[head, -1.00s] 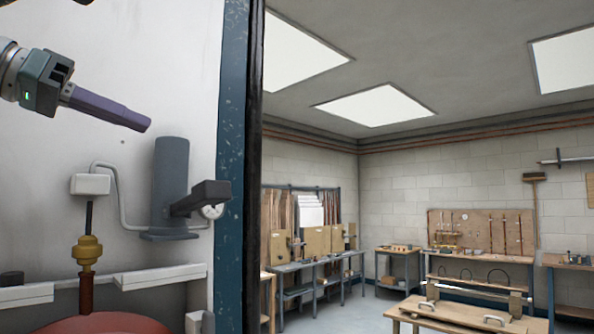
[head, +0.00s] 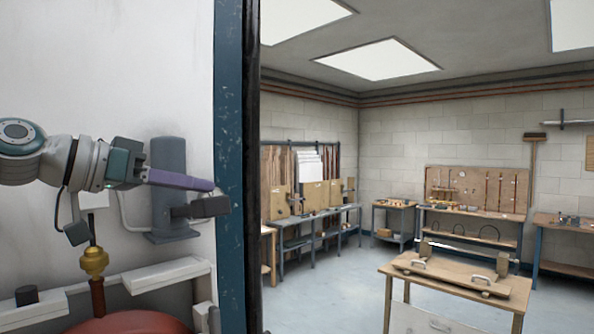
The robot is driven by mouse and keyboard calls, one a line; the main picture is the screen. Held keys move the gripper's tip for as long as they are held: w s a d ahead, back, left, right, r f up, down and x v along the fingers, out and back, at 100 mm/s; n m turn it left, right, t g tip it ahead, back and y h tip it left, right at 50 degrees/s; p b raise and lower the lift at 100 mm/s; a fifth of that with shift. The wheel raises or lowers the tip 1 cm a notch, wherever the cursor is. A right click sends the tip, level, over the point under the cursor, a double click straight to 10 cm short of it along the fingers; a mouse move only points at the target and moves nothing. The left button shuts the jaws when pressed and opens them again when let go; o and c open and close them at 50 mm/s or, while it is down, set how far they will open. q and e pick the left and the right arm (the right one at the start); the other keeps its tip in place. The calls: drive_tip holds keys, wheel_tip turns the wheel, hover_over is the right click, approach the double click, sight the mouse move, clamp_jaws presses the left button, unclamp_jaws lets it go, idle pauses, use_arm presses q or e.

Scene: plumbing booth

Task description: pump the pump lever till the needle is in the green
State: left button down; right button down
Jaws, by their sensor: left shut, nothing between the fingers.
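The pump is a dark grey upright cylinder (head: 168,165) on a flat base by the wall at the left. Its dark lever (head: 205,207) sticks out to the right, roughly level, low on the cylinder. The gauge is not visible, so I cannot read its needle. My left gripper (head: 212,185), with long purple fingers, is shut and empty. It crosses in front of the cylinder, its tips just above the lever's outer end. I cannot tell whether they touch the lever. My right gripper is not in view.
A brass fitting (head: 94,262) on a pipe stands above a red rounded tank (head: 130,323) at lower left. A white ledge (head: 165,277) runs below the pump. A blue post (head: 229,170) edges the booth at right. Beyond it are workbenches and open floor (head: 340,290).

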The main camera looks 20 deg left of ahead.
use_arm(q)
drive_tip(key=shift+f, duration=0.1)
